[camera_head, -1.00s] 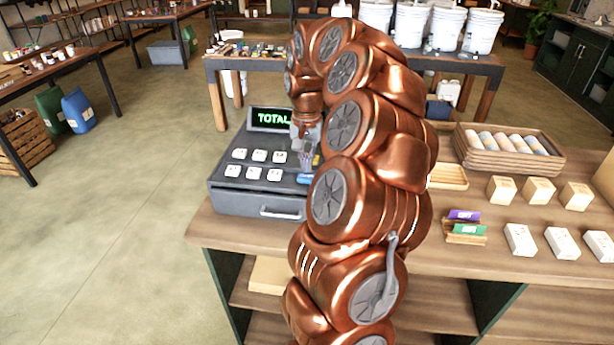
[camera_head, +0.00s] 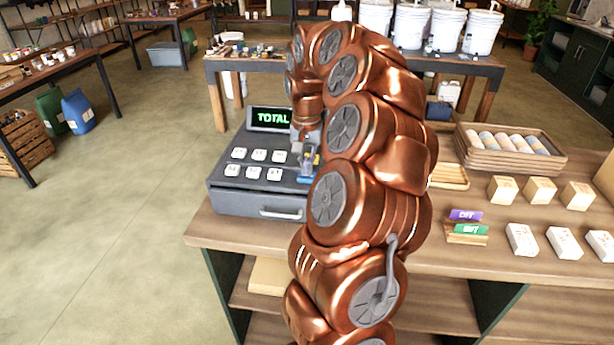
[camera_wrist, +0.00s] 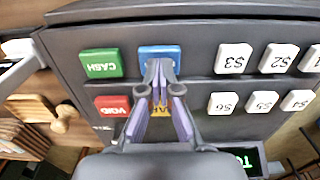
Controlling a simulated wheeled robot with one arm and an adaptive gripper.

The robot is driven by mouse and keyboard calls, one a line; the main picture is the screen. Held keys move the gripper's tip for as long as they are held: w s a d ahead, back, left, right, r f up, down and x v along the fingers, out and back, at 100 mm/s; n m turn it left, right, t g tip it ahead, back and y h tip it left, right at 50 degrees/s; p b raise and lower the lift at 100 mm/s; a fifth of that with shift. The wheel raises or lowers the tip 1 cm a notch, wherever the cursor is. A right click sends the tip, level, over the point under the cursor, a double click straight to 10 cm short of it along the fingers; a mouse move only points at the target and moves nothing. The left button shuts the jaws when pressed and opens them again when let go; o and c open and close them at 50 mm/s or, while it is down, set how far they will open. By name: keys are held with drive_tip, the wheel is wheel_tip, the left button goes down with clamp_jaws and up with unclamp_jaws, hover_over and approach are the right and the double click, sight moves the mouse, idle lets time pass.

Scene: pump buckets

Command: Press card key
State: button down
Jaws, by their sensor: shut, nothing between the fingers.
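The cash register (camera_head: 262,201) stands on the wooden counter with its display reading "TOTAL". Its blue key (camera_wrist: 160,54) lies in the wrist view beside the green CASH key (camera_wrist: 101,64); I cannot read its label. It shows in the head view as a blue patch (camera_head: 304,180). My gripper (camera_wrist: 160,72) is shut and empty, with its fingertips over the near part of the blue key. I cannot tell whether they touch it. In the head view my gripper (camera_head: 308,168) is partly hidden by my arm.
The red VOID key (camera_wrist: 112,107) is near the fingers, and a yellow key (camera_wrist: 160,108) is largely covered by them. White number keys (camera_wrist: 233,59) sit beside them. White boxes (camera_head: 521,240), sign cards (camera_head: 467,229) and a tray (camera_head: 508,160) occupy the counter's right.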

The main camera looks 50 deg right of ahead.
drive_tip(key=shift+f+b, duration=0.4)
drive_tip(key=shift+f, duration=0.15)
idle(0.4)
drive_tip(key=shift+r, duration=0.15)
drive_tip(key=shift+r+p, duration=0.5)
drive_tip(key=shift+r, duration=2.85)
